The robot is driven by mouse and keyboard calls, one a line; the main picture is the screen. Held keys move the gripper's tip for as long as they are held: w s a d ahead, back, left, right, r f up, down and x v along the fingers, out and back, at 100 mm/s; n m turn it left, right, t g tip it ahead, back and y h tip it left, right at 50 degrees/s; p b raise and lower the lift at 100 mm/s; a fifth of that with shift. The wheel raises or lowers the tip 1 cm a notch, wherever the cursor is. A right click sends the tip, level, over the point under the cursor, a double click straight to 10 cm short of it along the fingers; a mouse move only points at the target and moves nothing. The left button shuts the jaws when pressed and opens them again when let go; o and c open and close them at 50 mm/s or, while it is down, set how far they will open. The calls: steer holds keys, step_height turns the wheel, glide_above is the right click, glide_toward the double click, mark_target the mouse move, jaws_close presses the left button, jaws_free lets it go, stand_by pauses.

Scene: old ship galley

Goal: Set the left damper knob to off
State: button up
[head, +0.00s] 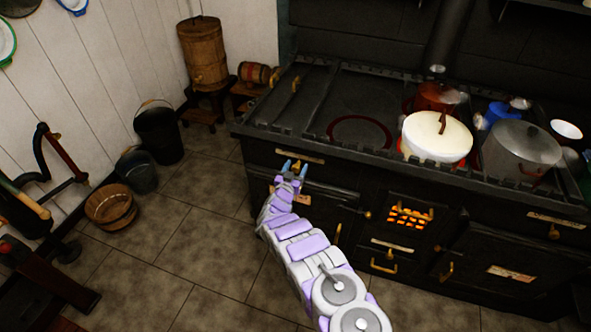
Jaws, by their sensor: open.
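A black cast-iron stove (320,182) fills the right half of the head view. A pale label plate (300,156) is on the left of its front, just below the top edge. My gripper (294,167), with blue fingertips, is open right in front of the stove, just below that plate. The left damper knob is not clear to see; my gripper covers the spot below the plate. I cannot tell whether the fingers touch or straddle a knob. On the right, a similar plate (556,218) has a brass knob (554,232) below it.
A white pot (436,140), a red pot (437,97) and a grey lidded pot (521,148) stand on the stove. A firebox grate (408,217) glows orange. Dark buckets (158,135) and a wooden tub (111,206) stand left; tiled floor (205,215) between is clear.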

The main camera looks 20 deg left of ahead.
jaws_close()
stand_by(0.5)
